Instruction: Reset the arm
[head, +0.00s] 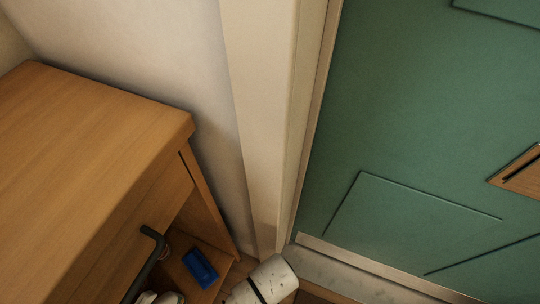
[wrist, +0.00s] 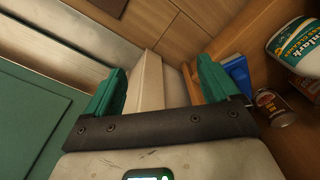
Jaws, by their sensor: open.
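My gripper (wrist: 160,75) shows in the wrist view with its two green fingers wide apart. Nothing is between the fingers. Behind the gap are a pale post and a wooden surface. In the head view, a white, scuffed part of my arm shows at the bottom edge, near the foot of the pale door frame; the fingers cannot be seen there.
A wooden cabinet (head: 85,125) stands at left in the head view, with a dark handle (head: 147,262) and a blue object (head: 201,268) inside. A green door (head: 420,110) fills the right. The wrist view shows a white bottle (wrist: 298,42) and a can (wrist: 272,107) at right.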

